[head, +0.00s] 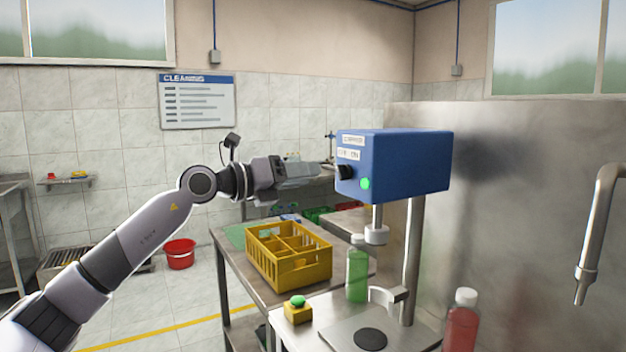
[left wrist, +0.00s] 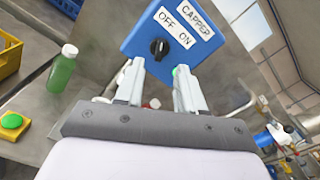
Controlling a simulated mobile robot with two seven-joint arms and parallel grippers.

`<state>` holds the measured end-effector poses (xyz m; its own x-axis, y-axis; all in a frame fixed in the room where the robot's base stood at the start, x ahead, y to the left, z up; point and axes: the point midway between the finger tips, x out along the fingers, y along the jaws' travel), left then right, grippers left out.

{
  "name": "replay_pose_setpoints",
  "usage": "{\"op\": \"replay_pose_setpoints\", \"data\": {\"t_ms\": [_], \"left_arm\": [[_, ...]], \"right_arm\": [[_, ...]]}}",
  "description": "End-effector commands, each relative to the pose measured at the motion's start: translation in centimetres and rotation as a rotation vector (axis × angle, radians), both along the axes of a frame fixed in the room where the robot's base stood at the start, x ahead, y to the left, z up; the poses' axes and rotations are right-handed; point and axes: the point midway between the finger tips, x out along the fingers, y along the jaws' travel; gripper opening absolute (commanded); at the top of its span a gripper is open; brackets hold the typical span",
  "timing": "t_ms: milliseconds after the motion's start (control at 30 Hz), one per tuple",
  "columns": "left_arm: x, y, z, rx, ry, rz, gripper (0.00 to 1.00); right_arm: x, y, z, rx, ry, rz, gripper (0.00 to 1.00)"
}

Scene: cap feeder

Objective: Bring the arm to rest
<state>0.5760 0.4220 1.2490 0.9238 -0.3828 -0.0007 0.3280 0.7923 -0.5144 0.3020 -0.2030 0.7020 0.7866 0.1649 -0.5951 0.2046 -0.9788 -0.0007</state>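My left arm reaches in from the left in the head view, raised and stretched out. Its gripper (head: 322,172) is level with the front of the blue capper box (head: 405,165). In the left wrist view the two fingers of my left gripper (left wrist: 160,82) stand apart with nothing between them. The black knob (left wrist: 159,48) on the box's face, below the OFF and ON labels, lies just ahead of the fingertips and looks free of them. A green lamp (head: 365,183) is lit beside the knob. My right gripper is not in view.
Below the arm are a yellow crate (head: 290,278) and a yellow box with a green button (head: 298,311). A green bottle (head: 357,272) and a red bottle (head: 461,325) stand near the capper's post (head: 411,260). A red bucket (head: 180,254) is on the floor.

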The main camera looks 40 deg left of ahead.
Motion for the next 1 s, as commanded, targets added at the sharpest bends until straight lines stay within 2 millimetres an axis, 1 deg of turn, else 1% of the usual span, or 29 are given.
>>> {"op": "replay_pose_setpoints", "data": {"t_ms": [133,567,667,767,867,900,967,1000], "left_arm": [[-0.3,0.1,0.0,0.0,0.001,-0.001,0.38],[-0.3,0.1,0.0,0.0,0.0,0.0,0.38],[-0.2,-0.2,-0.3,-0.01,0.005,-0.009,0.38],[0.3,-1.9,-2.1,-0.067,0.024,-0.052,0.38],[0.7,-4.8,-5.6,-0.19,0.066,-0.127,0.38],[0.8,-6.2,-7.3,-0.259,0.086,-0.158,0.38],[0.7,-8.2,-9.8,-0.377,0.121,-0.2,0.38],[0.6,-9.3,-11.6,-0.458,0.146,-0.219,0.38]], "right_arm": [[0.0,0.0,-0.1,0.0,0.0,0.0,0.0],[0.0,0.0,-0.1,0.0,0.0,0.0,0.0],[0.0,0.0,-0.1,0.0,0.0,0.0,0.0],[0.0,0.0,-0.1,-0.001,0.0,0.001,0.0],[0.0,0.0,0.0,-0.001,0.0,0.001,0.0],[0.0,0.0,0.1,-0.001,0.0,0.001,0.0],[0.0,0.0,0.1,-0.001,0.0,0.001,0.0],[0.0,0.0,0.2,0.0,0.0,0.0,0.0]]}}
